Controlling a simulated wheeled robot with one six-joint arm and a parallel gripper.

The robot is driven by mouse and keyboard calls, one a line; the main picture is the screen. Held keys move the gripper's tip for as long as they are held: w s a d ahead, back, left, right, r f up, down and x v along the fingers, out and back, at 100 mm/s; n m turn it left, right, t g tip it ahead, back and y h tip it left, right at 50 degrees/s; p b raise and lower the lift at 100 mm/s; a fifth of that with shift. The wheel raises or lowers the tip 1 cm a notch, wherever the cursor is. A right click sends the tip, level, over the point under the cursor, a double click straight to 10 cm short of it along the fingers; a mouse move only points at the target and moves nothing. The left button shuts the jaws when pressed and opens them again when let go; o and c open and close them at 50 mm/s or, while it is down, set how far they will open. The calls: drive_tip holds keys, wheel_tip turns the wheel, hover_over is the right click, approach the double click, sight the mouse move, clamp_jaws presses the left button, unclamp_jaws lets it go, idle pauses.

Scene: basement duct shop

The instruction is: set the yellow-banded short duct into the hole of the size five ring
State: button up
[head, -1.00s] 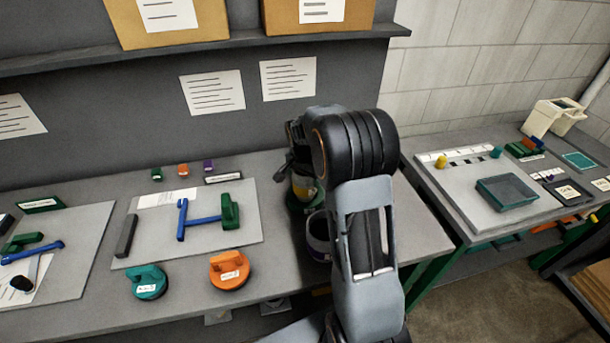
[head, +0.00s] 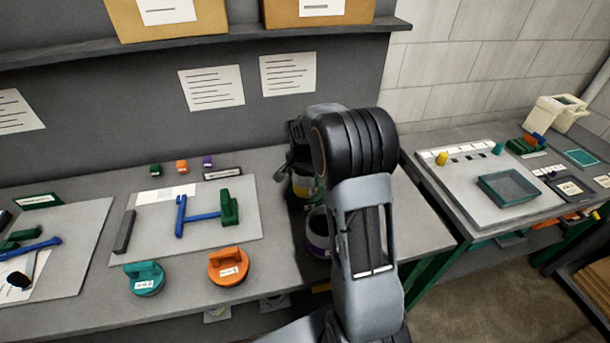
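The yellow-banded short duct (head: 303,188) stands just left of my arm, below the wrist, and is partly covered by the arm. A dark green rounded piece shows around or under its foot (head: 296,206); I cannot tell whether the duct is in a hole there. My gripper (head: 298,168) is just above the duct, dark and mostly hidden behind the arm, so its fingers cannot be made out. A teal round piece (head: 145,279) and an orange round piece (head: 228,267) lie at the bench's front with white labels. Their size marks are too small to read.
A purple-banded cup-like piece (head: 318,232) stands close beside my arm. A grey board (head: 150,240) holds a blue and green tool. A second bench (head: 455,205) stands at right with a dark tray (head: 508,188). Bare bench lies right of my arm.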

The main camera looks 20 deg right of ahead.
drive_tip(key=shift+o, duration=0.3)
wheel_tip(320, 180, up, 14)
drive_tip(key=a, duration=0.1)
drive_tip(key=shift+s+a+b, duration=0.2)
drive_tip(key=shift+s+b, duration=0.2)
drive_tip(key=shift+s, duration=0.05)
drive_tip(key=shift+f, duration=0.1)
